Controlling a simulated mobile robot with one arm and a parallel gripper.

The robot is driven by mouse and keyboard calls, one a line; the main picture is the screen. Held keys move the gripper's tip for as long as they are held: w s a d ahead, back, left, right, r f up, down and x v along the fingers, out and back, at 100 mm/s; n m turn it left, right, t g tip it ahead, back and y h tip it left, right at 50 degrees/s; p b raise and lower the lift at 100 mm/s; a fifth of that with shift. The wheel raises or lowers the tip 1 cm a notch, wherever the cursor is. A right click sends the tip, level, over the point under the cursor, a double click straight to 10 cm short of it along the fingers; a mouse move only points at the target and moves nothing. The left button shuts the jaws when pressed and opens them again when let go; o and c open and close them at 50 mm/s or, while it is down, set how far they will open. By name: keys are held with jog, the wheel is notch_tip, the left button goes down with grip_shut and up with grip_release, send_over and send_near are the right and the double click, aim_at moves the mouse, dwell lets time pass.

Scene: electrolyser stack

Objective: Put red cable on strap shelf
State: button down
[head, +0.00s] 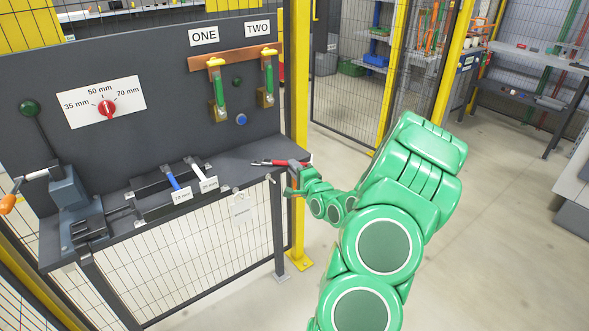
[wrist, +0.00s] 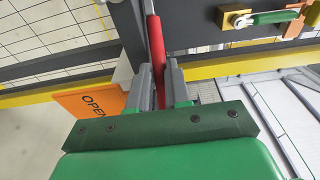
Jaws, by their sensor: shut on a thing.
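A red, rod-like piece (head: 281,162), which I take as the red cable, shows at the right end of the grey bench in the head view, with a dark part at its left end. In the wrist view the red piece (wrist: 156,38) runs up between my two grey fingers. My gripper (head: 298,168) is shut on it; it also shows in the wrist view (wrist: 160,80). I cannot tell whether the red piece touches the bench. I cannot tell which surface is the strap shelf.
The grey bench (head: 236,164) carries blue-handled (head: 173,180) and white-handled pieces with tags, and a clamp-like device (head: 75,205) at left. A panel with a red dial (head: 107,108) and green levers (head: 218,92) rises behind. A yellow post (head: 297,100) stands beside the bench's right end.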

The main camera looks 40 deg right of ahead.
jog(key=c, duration=1.1)
grip_release()
jog(key=shift+f, duration=0.1)
